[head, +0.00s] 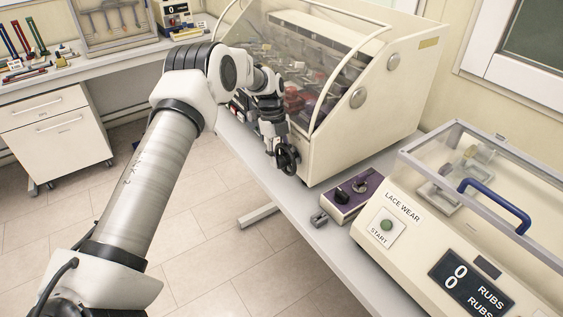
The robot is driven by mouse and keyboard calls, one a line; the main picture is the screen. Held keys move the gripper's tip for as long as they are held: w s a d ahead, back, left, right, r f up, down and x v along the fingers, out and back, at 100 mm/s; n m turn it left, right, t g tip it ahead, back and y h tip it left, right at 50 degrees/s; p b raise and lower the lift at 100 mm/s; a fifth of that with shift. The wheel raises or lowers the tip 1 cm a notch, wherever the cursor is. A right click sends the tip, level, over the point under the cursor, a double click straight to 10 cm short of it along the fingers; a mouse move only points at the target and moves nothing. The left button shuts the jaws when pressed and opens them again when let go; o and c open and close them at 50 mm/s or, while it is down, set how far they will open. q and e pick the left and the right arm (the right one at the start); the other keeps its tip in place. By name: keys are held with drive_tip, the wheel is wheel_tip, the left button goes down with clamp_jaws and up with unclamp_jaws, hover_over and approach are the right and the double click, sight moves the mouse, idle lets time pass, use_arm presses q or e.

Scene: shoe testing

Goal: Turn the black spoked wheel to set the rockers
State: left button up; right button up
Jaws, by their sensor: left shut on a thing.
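The black spoked wheel (288,158) shows at the front right corner of the large cream machine (335,148), above the bench. My left gripper (272,148) is at the wheel's left side, shut on the wheel, pointing down. The gripper and wrist hide the wheel's left edge and part of the machine's front. The rockers are inside the machine behind a clear cover (262,42); dark and reddish shapes show there, too small to tell apart. My right gripper is not in view.
A cream lace wear tester (400,215) with a blue handle stands at the right. Open floor lies in front of the bench.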

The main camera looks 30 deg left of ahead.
use_arm(q)
drive_tip(key=shift+s+a+f+g+h+b, duration=0.1)
drive_tip(key=shift+f+g+h+b, duration=0.2)
drive_tip(key=shift+h+b, duration=0.3)
drive_tip(key=shift+s+a+f+g+h+b, duration=0.1)
drive_tip(key=shift+f+g+h+b, duration=0.2)
drive_tip(key=shift+b, duration=0.35)
drive_tip(key=shift+r+h, duration=0.1)
drive_tip(key=shift+h, duration=0.2)
drive_tip(key=o, duration=1)
drive_tip(key=shift+r, duration=0.1)
drive_tip(key=shift+s+a+r, duration=0.1)
drive_tip(key=shift+a, duration=0.1)
drive_tip(key=shift+d+r, duration=0.15)
drive_tip(key=shift+r, duration=0.05)
drive_tip(key=v, duration=0.7)
